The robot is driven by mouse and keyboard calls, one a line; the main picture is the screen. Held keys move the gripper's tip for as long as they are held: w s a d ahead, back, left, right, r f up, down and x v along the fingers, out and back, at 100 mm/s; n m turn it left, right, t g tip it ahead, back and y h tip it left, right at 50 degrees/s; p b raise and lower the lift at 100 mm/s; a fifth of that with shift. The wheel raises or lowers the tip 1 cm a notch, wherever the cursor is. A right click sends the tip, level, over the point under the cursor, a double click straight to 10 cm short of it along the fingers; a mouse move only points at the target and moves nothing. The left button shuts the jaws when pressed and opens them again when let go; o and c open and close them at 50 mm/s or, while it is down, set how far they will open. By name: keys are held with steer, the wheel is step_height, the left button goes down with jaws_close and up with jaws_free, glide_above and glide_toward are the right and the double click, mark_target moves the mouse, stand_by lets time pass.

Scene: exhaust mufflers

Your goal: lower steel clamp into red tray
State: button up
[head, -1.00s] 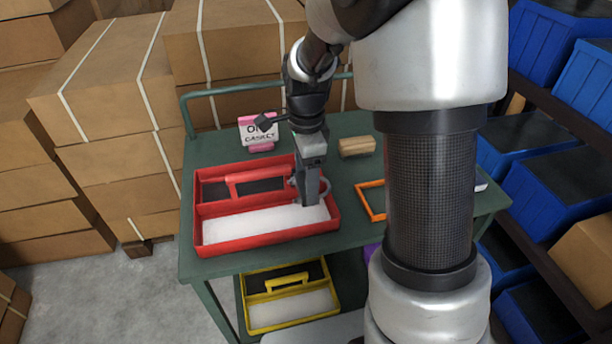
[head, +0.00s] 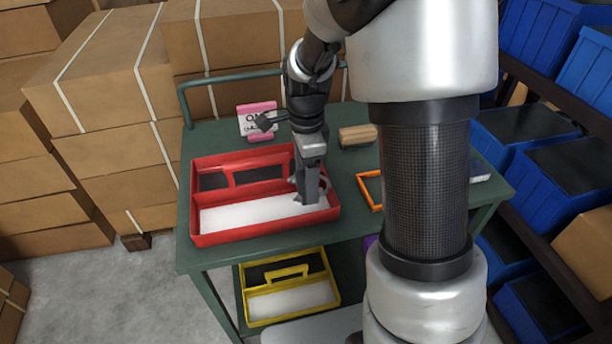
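The red tray (head: 262,231) stands on the green cart top. It has a handle bar across it, dark compartments behind and a long white-floored compartment in front. My gripper (head: 309,197) points down at the right end of the tray, its fingertips over the front compartment. The steel clamp (head: 325,184) is a grey curved band, showing on both sides of the fingers, which hide its middle. My gripper looks shut on it. I cannot tell whether the clamp touches the tray floor.
A pink-and-white sign (head: 257,119), a tan block (head: 357,135) and an orange frame (head: 368,190) are on the cart top (head: 222,262). A yellow tray (head: 289,318) is on the lower shelf. Cardboard boxes stand behind and left, blue bins (head: 535,185) at right.

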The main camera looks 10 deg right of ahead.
stand_by(0.3)
steer(key=o, duration=1.3)
step_height(320, 180, up, 18)
steer(key=f+p, duration=0.1)
steer(key=p, duration=0.2)
steer(key=s+r+n+t+p, duration=0.2)
steer(key=s+r+n+p, duration=0.2)
steer(key=s+r+n, duration=0.1)
steer(key=s+r+n+t+p, duration=0.1)
steer(key=s+r+n+p, duration=0.3)
steer(key=s+n, duration=0.3)
steer(key=s+r+n+t+p, duration=0.2)
steer(key=s+r+n+p, duration=0.2)
steer(key=s+r+n, duration=0.2)
steer(key=shift+s+r+t, duration=0.2)
steer(key=shift+r+t, duration=0.1)
steer(key=shift+r, duration=0.3)
